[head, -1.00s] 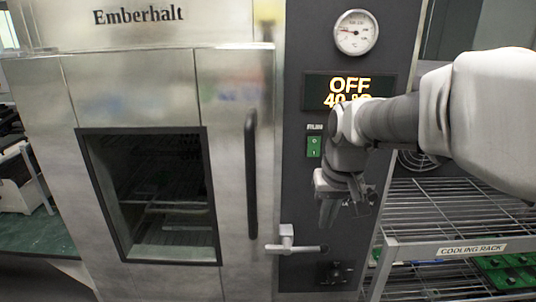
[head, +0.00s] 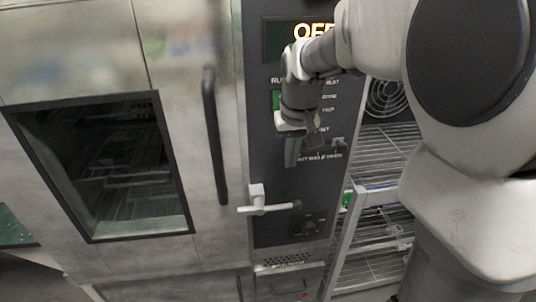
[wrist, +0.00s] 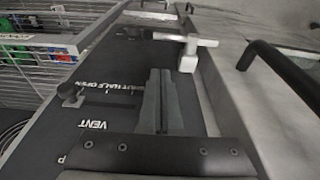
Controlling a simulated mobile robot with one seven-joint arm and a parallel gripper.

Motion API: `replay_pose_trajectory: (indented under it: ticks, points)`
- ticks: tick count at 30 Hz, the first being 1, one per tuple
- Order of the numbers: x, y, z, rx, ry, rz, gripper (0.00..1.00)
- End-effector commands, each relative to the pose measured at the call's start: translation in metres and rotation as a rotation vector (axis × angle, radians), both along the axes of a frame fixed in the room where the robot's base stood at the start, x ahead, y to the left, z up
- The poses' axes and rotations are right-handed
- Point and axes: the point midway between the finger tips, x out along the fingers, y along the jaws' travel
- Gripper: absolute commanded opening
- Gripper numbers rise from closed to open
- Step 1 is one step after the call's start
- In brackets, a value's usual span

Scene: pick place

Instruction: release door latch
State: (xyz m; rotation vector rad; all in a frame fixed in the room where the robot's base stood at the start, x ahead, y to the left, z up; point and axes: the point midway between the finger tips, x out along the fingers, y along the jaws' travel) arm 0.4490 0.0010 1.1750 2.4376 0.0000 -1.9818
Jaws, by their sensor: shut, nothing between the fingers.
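The door latch (head: 262,205) is a pale lever with a dark knob at its right end, lying roughly level at the seam between the oven door (head: 205,225) and the dark control panel (head: 262,165). It also shows in the wrist view (wrist: 188,45), beyond my fingertips. My gripper (head: 291,160) is shut and empty in front of the control panel, above the latch and slightly right of it. In the wrist view my fingers (wrist: 160,78) point toward the latch, apart from it. The door looks closed.
A black vertical door handle (head: 213,135) stands left of the latch. A small vent slider (wrist: 75,97) juts from the panel beside my fingers. A wire cooling rack (head: 380,190) stands at the right. A dark knob (head: 305,228) sits below the latch.

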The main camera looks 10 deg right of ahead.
Motion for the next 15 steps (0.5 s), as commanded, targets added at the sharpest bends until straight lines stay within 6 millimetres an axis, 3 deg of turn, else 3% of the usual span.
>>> replay_pose_trajectory:
  ticks: [5,15]
  points:
    - [0.004,0.0,-0.025,-0.001,0.005,0.0,0.0]
    - [0.019,0.0,-0.096,-0.001,0.005,0.0,0.0]
